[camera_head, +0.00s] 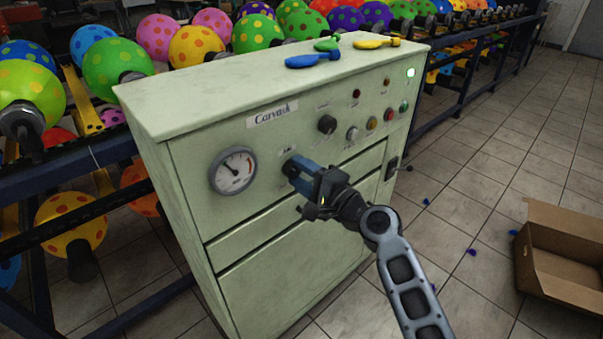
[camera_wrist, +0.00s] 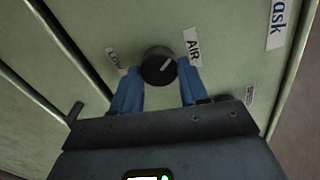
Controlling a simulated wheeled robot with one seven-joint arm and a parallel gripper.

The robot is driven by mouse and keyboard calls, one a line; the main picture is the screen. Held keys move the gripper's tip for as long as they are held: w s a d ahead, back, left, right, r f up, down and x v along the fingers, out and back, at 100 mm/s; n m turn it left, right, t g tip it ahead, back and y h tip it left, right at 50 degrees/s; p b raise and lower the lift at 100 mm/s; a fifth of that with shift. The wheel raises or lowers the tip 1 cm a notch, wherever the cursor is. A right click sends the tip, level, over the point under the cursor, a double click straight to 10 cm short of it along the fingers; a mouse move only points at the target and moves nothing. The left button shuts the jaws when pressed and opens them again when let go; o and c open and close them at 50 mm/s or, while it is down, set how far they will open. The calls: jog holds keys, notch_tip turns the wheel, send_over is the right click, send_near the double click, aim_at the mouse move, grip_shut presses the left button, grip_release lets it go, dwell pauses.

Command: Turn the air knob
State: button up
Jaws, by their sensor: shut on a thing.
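The air knob (camera_wrist: 158,66) is a round black knob on the pale green machine front. In the wrist view its pale pointer line slants to the upper right, towards the AIR label (camera_wrist: 193,47). My gripper (camera_wrist: 160,80) has its two blue fingers on either side of the knob and is shut on it. In the head view my gripper (camera_head: 291,169) reaches the panel right of the pressure gauge (camera_head: 233,170) and largely hides the knob. The needle shows on the gauge's white face.
Other knobs, coloured buttons and lights sit on the panel (camera_head: 327,124) to the upper right. Blue, green and yellow deflated balloons (camera_head: 313,60) lie on the machine top. Racks of dotted balloons stand behind. An open cardboard box (camera_head: 560,250) is on the floor at right.

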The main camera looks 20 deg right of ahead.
jog(key=o, duration=1)
jog(key=shift+o, duration=0.2)
jog(key=v, duration=0.7)
jog(key=shift+s+d+b, duration=0.15)
jog(key=shift+s+b, duration=0.15)
jog(key=shift+s, duration=0.05)
